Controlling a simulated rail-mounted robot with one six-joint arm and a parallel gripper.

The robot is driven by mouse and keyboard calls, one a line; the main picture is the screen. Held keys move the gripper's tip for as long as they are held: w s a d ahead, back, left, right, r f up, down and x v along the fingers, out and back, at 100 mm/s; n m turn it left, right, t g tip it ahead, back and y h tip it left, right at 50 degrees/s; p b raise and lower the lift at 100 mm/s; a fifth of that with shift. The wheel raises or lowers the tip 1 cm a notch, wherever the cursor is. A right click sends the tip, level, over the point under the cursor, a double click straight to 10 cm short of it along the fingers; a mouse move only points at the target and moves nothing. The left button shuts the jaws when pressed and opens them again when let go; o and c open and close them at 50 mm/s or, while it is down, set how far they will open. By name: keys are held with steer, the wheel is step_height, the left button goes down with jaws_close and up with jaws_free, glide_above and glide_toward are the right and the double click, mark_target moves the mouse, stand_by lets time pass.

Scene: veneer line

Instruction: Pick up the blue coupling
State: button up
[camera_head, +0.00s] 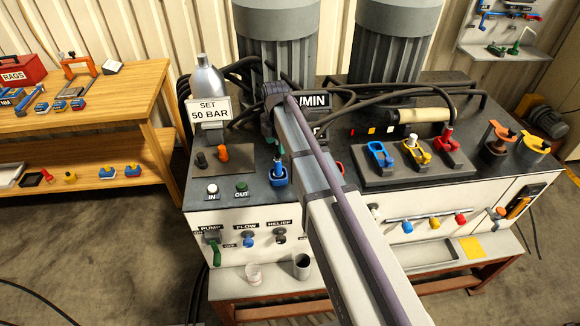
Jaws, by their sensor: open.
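Several blue fittings are in view, and I cannot tell for sure which is the blue coupling. One blue fitting (279,174) stands on the dark bench top, just left of my arm. Another blue piece (380,155) sits at the left of a row on a dark plate, beside a yellow piece (416,153) and a red one (450,148). My gripper (272,128) is at the far end of my arm, above and behind the first blue fitting. It is open and appears apart from both blue pieces. Its fingers are mostly hidden behind my arm.
A wooden table (130,90) with tools stands at left.

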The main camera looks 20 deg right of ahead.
mark_target(278, 166)
steer(key=shift+s+a+n, duration=0.15)
steer(key=shift+a+n, duration=0.05)
steer(key=shift+n, duration=0.3)
steer(key=f+b, duration=1.1)
steer(key=shift+w+d, duration=0.1)
steer(key=shift+w, duration=0.1)
steer(key=shift+r, duration=0.2)
steer(key=shift+c, duration=0.2)
jaws_close()
